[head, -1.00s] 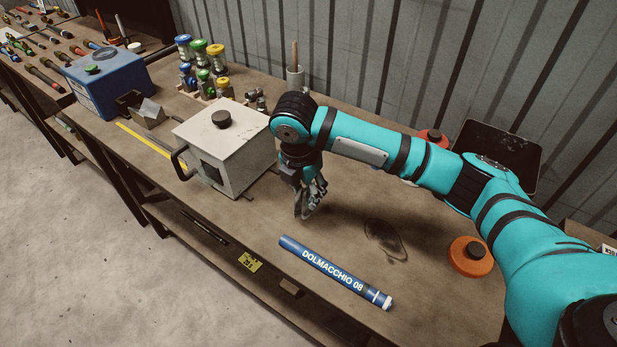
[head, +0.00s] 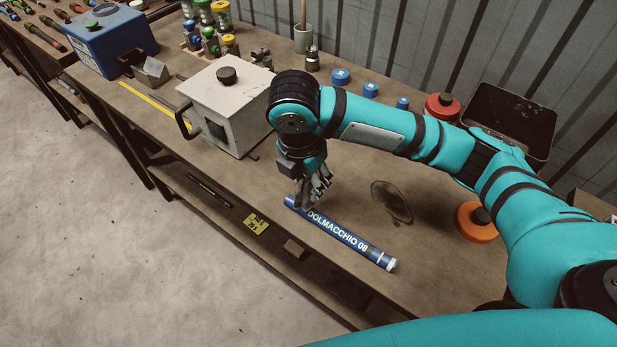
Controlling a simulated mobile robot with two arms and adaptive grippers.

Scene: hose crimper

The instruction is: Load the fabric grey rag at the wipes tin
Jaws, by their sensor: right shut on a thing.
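My right gripper (head: 308,200) points down over the workbench, just above or against the left end of a blue tube. It is shut on a grey, folded-looking thing (head: 318,186) that looks like the grey rag; the fingers and the cloth are hard to tell apart. I cannot tell for sure which container is the wipes tin. An open black tin (head: 545,135) stands at the back right, partly hidden by my right arm. My left gripper is not in view.
The blue tube (head: 345,236) marked DOLMACCHIO 08 lies near the front edge. A white box (head: 222,100) with black knob and handle stands left of the gripper. Red (head: 440,106) and orange (head: 474,224) round pots stand right. A dark stain marks the bench (head: 350,180).

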